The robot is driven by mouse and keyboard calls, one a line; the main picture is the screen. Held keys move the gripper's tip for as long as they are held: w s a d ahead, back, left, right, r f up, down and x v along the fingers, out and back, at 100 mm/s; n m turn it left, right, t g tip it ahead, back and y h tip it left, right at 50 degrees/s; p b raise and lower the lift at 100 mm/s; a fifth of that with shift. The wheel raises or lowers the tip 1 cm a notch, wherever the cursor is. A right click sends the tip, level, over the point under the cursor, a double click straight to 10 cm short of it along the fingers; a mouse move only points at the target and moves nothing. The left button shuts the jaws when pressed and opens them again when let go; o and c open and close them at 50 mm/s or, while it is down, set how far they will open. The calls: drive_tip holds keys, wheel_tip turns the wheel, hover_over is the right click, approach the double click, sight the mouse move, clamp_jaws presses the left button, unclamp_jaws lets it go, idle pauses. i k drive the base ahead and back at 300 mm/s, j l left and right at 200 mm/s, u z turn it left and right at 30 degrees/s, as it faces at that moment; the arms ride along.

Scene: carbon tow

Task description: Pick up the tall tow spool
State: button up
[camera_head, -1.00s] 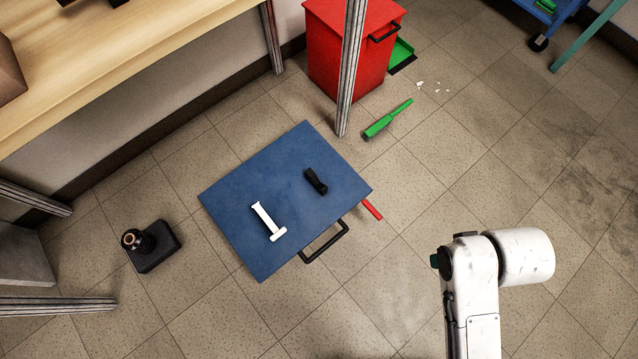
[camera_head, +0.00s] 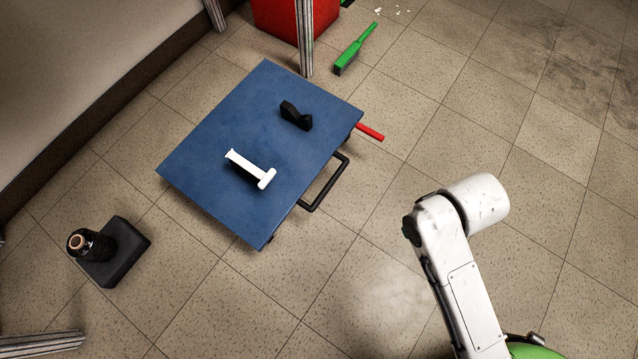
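The dark spool (camera_head: 92,246) with a tan core end stands upright at the lower left, on or against a flat black base (camera_head: 125,262) on the floor. I take it to be the tall tow spool. Nothing is touching it from my side. My white arm shows at the lower right, far across the floor from the spool. Only its links are in view; my gripper is not visible, so its opening is hidden.
A low blue-topped cart (camera_head: 210,140) stands between my arm and the spool. On it lie a white T-shaped tool (camera_head: 249,169) and a black dispenser-like object (camera_head: 295,116). Its black handle (camera_head: 327,184) juts out. A green brush (camera_head: 355,50), red cabinet (camera_head: 290,15) and metal posts stand around.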

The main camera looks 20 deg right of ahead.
sight(84, 243)
drive_tip(key=u, duration=1.25)
